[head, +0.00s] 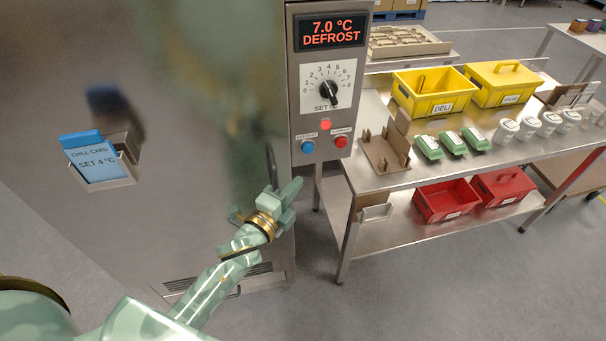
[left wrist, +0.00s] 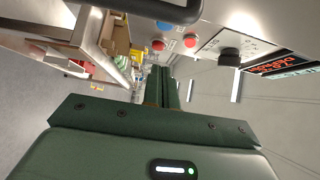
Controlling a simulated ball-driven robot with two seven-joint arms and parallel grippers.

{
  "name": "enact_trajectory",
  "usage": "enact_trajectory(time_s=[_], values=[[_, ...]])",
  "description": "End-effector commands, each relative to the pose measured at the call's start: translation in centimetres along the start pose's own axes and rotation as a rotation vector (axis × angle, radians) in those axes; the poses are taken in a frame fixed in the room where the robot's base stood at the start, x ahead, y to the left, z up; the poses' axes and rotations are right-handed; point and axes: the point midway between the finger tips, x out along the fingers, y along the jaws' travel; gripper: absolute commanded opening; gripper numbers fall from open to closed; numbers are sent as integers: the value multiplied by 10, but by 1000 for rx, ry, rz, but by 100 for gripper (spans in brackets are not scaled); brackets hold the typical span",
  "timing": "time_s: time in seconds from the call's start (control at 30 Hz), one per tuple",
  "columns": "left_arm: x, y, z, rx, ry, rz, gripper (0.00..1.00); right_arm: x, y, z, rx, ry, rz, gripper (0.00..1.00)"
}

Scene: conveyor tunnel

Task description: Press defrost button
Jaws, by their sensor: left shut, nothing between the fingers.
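The control panel (head: 321,100) is on the steel cabinet front. Its display (head: 331,33) reads 7.0 °C DEFROST in red. Below the dial (head: 329,90) are a lit red lamp (head: 326,125), a blue button (head: 307,146) with a small label that looks like DEFROST, and a red button (head: 341,142). The blue button also shows in the left wrist view (left wrist: 164,25). My left gripper (head: 293,188) is shut and empty, below the panel and apart from the buttons. Its fingers (left wrist: 162,88) point along the cabinet front. My right gripper is not in view.
A dark door handle (left wrist: 155,8) is close to my left gripper. A card holder (head: 106,170) with a blue chill card is on the door. Right of the cabinet, a steel table (head: 375,180) holds yellow bins (head: 430,92), tubs and green packs. Grey floor is clear in front.

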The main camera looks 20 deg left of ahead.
Motion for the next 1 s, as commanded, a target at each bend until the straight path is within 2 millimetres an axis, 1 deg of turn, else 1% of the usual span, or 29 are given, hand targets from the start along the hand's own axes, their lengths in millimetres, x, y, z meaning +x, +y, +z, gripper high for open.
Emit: enact_trajectory(time_s=[0.03,0.1,0.27,1.0], values=[[-8,1,0,0,0,1,0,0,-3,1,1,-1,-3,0],[-16,1,0,0,0,2,0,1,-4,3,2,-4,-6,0],[-26,0,0,1,0,1,0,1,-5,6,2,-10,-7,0],[-27,0,0,-1,1,0,0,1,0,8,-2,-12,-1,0]])
